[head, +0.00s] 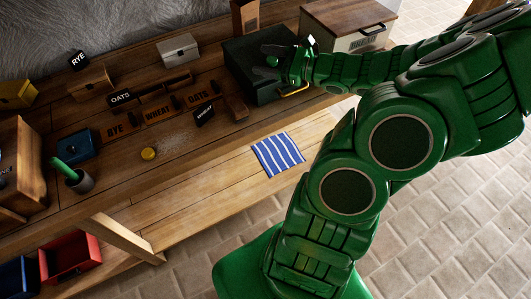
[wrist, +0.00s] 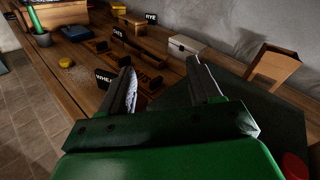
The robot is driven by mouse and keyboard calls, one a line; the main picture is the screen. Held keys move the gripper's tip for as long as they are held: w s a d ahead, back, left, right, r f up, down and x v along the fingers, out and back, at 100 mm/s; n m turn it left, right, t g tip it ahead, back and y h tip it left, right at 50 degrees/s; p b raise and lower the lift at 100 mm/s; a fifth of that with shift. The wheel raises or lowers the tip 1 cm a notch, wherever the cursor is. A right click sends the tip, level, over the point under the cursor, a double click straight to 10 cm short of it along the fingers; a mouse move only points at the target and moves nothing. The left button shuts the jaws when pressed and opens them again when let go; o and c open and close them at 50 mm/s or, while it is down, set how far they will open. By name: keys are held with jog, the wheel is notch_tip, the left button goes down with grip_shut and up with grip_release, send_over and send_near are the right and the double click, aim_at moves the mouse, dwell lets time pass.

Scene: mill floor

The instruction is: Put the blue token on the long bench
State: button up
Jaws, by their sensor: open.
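I cannot make out a blue token in either view. The long wooden bench (head: 190,170) runs across the head view, and its top also shows in the wrist view (wrist: 85,88). My gripper (head: 271,61) is at the dark green box (head: 245,75) toward the back right of the bench. In the wrist view, my gripper's two fingers (wrist: 166,84) are apart with nothing held between them. The top of the box lies beneath and beyond them there. A red round thing (wrist: 294,166) shows at the lower right of the wrist view.
A yellow disc (head: 148,153), a blue box (head: 78,146) and a grey cup (head: 80,181) stand on the bench. A rack labelled rye, wheat and oats (head: 158,117) lies mid-bench. A striped blue cloth (head: 278,154) lies on lower planks. A wooden-topped white crate (head: 343,38) stands right.

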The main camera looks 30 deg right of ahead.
jog(key=s+a+r+n+g, duration=0.2)
jog(key=s+a+n+g, duration=0.45)
jog(key=a, duration=0.55)
jog(key=s+a+r+n+g, duration=0.1)
jog(key=s+a+n+g, duration=0.6)
jog(key=a, duration=0.4)
jog(key=s+d+r+n+g+h, duration=0.1)
jog(key=s+d+n+h, duration=0.1)
jog(key=s+n+h, duration=0.3)
jog(key=s+d+r+n+h, duration=0.1)
jog(key=s+n+h, duration=0.4)
jog(key=s, duration=0.6)
jog(key=shift+d+r+n+g+h, duration=0.25)
jog(key=shift+d+n+g+h, duration=0.1)
jog(key=shift+d, duration=0.5)
jog(key=shift+o, duration=0.6)
jog(key=shift+s+d+r, duration=0.2)
jog(key=shift+s+d, duration=0.15)
jog(key=shift+d, duration=0.05)
